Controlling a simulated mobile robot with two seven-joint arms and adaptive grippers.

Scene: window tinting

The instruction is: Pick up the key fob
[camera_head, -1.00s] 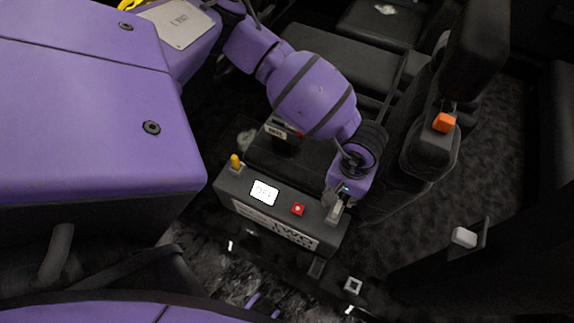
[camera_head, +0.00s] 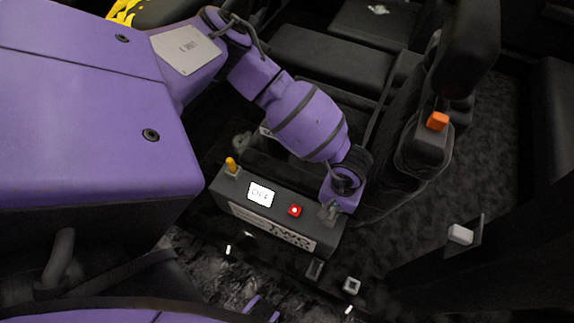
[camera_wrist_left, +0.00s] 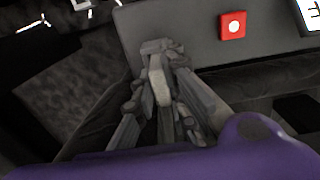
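My left gripper (camera_head: 328,212) points down at the right end of a dark control box. In the left wrist view its grey fingers (camera_wrist_left: 162,48) come close together at the tips, against the side of the box or just in front of it. A narrow pale piece (camera_wrist_left: 160,86) shows between the fingers. I cannot tell whether it is the key fob or part of a finger. No key fob can be made out clearly elsewhere. My right gripper is not in view.
The control box (camera_head: 232,190) carries a yellow knob (camera_head: 230,164), a white display (camera_head: 261,193) and a red button (camera_head: 295,210). Black seats (camera_head: 315,55) lie behind. An orange buckle button (camera_head: 437,121) stands to the right. Dark carpet (camera_head: 490,150) lies beyond it.

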